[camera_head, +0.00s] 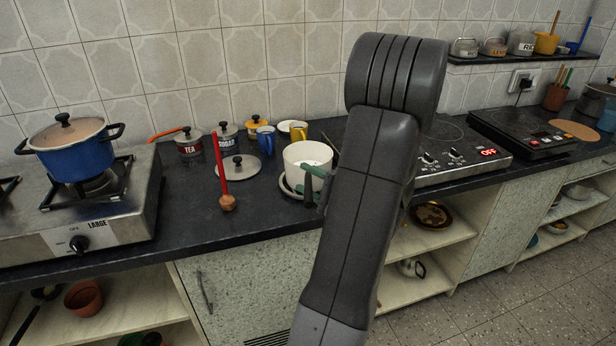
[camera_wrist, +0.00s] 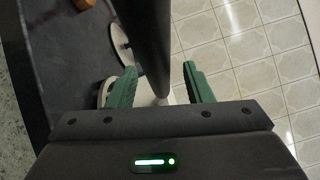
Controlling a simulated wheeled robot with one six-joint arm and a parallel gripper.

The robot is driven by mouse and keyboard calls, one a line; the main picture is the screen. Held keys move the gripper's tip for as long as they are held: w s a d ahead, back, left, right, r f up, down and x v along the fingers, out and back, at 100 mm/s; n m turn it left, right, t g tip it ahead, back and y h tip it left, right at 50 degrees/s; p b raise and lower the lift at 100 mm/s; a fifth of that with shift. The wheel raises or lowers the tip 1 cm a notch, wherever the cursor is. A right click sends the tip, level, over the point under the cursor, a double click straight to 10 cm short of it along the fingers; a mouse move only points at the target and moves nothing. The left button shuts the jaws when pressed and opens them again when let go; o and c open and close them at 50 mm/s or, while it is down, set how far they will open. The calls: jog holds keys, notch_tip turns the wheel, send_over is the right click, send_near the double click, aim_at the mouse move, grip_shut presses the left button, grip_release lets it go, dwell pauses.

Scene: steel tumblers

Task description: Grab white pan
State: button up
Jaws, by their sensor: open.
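The white pan (camera_head: 307,154) stands upright on the dark counter, left of the steel hob. My gripper (camera_head: 314,180) is at its front right side, with green fingers close to the wall of the pan; I cannot tell if they touch it. In the wrist view the two green fingers (camera_wrist: 160,72) are spread apart. A thick dark bar (camera_wrist: 150,40) runs down between them, perhaps the pan's handle, and a small white patch (camera_wrist: 147,93) shows below it. My arm hides the counter right of the pan.
TEA (camera_head: 189,142) and SUGAR (camera_head: 226,136) canisters and blue (camera_head: 265,140) and yellow (camera_head: 300,132) mugs stand behind. A blue pot (camera_head: 75,150) is on the left stove.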

jog(key=shift+x, duration=0.9)
grip_shut()
jog(key=shift+r, duration=0.25)
